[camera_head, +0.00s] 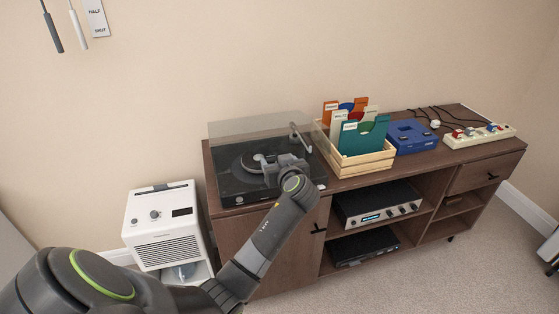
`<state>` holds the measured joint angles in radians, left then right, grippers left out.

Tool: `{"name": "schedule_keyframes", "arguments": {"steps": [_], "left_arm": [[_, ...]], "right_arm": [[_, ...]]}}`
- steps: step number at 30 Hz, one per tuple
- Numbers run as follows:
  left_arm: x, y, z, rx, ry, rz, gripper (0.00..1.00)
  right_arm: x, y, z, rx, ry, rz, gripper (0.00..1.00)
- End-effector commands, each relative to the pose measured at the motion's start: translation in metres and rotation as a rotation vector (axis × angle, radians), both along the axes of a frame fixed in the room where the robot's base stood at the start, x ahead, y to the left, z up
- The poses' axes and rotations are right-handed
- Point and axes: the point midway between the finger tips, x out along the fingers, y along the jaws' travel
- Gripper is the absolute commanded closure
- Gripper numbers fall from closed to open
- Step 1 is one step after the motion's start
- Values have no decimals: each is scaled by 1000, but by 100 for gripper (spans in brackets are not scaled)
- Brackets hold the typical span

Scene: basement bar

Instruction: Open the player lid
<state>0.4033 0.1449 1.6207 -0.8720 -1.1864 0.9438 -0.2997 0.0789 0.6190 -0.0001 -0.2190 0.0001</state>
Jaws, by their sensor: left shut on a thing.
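The record player (240,190) is dark and stands on the left end of the wooden cabinet. Its player lid (240,130) is a clear, smoky cover, seen as a pale grey panel along the back of the player. The platter and a light tonearm show at the middle and right of the player. My right gripper is out of view.
A wooden crate (362,167) of records stands close to the player's right, with a blue device (413,136) and a cream control box (478,136) further along the cabinet. A white dehumidifier-like unit (165,241) stands left of the cabinet. The wall is close behind.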

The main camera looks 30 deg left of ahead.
Motion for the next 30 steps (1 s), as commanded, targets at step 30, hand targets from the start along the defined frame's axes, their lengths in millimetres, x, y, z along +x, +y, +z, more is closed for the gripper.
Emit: {"name": "schedule_keyframes", "arguments": {"steps": [30], "left_arm": [[65,77,154,-216,183,3,78]], "right_arm": [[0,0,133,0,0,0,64]]}}
